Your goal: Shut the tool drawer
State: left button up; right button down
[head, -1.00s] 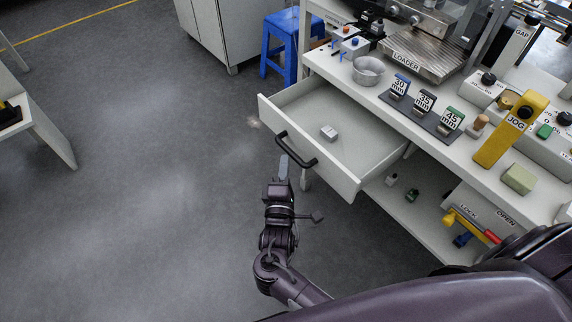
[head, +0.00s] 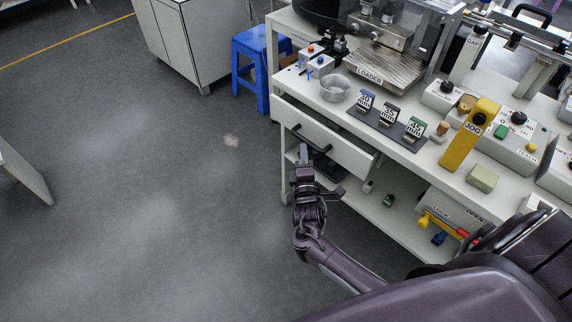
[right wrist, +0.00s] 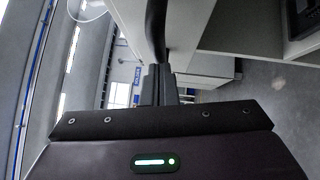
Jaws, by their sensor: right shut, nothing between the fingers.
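The tool drawer (head: 346,156) is a light grey drawer under the worktop. It stands out only a little from the bench, and its inside is hardly visible. Its black bar handle (head: 312,139) is on the front. My right gripper (head: 303,150) is shut and empty, with its fingertips at the handle. In the right wrist view the shut fingers (right wrist: 158,84) meet the dark handle bar (right wrist: 156,28); I cannot tell whether they press on it. My left gripper is not in view.
The worktop holds a metal bowl (head: 335,88), the labelled size stands (head: 389,118), the loader (head: 385,70) and a yellow JOG post (head: 468,135). A blue stool (head: 256,68) stands beyond the bench's left end. The floor left of my arm is clear.

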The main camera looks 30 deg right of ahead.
aim_at(319, 139)
jog(key=d, duration=0.2)
jog(key=w+d, duration=0.2)
jog(key=d, duration=0.1)
jog(key=shift+d, duration=0.3)
jog(key=shift+d+r, duration=0.15)
jog(key=shift+d, duration=0.05)
